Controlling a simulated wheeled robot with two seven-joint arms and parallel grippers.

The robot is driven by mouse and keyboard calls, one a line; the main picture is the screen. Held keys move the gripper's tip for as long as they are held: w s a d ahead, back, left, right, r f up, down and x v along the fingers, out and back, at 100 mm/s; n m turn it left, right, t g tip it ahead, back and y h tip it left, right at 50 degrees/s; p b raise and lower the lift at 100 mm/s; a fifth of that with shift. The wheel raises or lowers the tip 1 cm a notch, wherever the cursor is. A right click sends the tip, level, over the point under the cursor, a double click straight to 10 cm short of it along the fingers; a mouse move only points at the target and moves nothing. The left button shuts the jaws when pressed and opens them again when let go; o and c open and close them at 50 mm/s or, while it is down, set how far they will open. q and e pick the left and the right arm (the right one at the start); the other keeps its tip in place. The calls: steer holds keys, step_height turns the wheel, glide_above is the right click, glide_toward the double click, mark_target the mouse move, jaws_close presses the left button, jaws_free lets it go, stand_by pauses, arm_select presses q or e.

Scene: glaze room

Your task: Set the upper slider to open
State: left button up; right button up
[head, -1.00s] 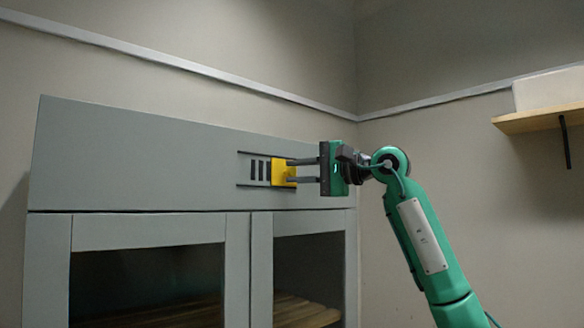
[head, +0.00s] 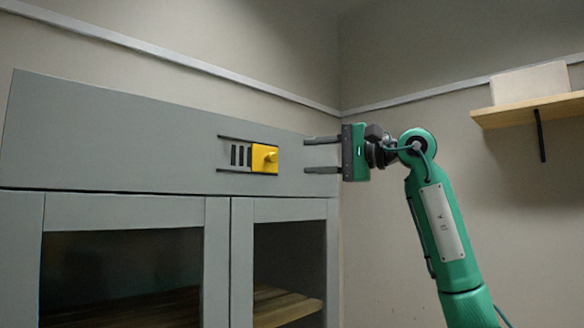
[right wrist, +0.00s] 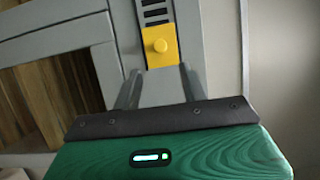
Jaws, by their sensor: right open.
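In the right wrist view the slider (right wrist: 160,46) lies ahead of the spread fingers (right wrist: 160,76), with a gap between. My left gripper is not in view.
Below the panel are framed cabinet doors (head: 217,260) with slatted boards behind them. A wooden shelf (head: 530,110) with a pale block (head: 528,83) is on the right wall. The space before the panel left of the slider is clear.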

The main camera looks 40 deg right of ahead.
steer(key=b+v, duration=0.1)
steer(key=v, duration=0.4)
steer(key=shift+s+d, duration=0.15)
steer(key=shift+s, duration=0.2)
